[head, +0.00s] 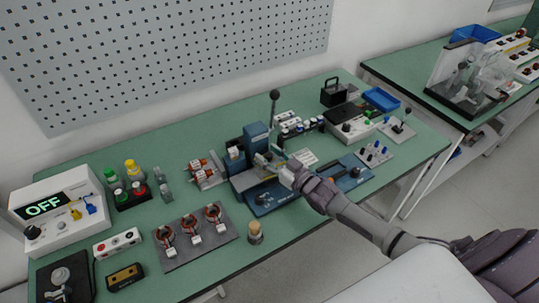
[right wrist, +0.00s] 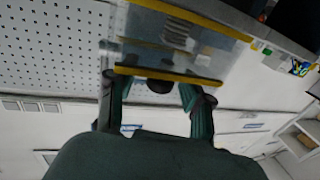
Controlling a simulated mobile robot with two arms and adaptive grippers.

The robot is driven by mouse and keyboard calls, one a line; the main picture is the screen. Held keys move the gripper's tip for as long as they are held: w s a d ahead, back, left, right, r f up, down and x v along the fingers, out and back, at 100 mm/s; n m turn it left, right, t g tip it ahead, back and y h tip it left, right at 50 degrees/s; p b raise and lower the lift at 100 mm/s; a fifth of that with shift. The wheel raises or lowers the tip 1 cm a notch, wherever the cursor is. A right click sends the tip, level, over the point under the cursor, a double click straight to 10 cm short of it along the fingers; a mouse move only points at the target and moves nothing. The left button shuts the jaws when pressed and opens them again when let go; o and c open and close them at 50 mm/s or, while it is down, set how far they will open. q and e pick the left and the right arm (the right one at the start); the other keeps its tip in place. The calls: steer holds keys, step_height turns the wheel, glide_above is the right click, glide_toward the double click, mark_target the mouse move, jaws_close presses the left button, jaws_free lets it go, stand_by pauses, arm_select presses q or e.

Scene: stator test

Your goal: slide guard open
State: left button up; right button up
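A blue test machine (head: 258,165) with a black-knobbed lever stands mid-table in the head view. My right gripper (head: 284,172) reaches in from the right, at the front of this machine. In the right wrist view a clear panel with yellow edge strips, which looks like the guard (right wrist: 215,50), is just beyond the fingers. A dark round knob (right wrist: 160,86) shows at its lower yellow strip, between the two fingertips. The right gripper (right wrist: 158,98) is open, with visible gaps beside the knob. In the head view the guard is small and partly hidden by the gripper. My left gripper is not in view.
A plate with several copper-coloured coils (head: 200,250) and a wooden-topped piece (head: 255,232) lie at the front. A white box reading OFF (head: 60,215) stands left. A control box (head: 352,128) and blue tray (head: 382,99) are at the right. A second table holds a clear enclosure (head: 452,82).

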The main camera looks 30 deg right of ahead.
jaws_close()
steer(key=shift+a, duration=0.1)
steer(key=a, duration=0.3)
steer(key=a+p, duration=0.1)
steer(key=a, duration=0.4)
steer(key=shift+s+a+p, duration=0.3)
steer(key=shift+s, duration=0.1)
steer(key=shift+f, duration=0.1)
steer(key=shift+c, duration=1.7)
jaws_free()
steer(key=o, duration=0.4)
steer(key=shift+a, duration=0.15)
steer(key=shift+o, duration=0.2)
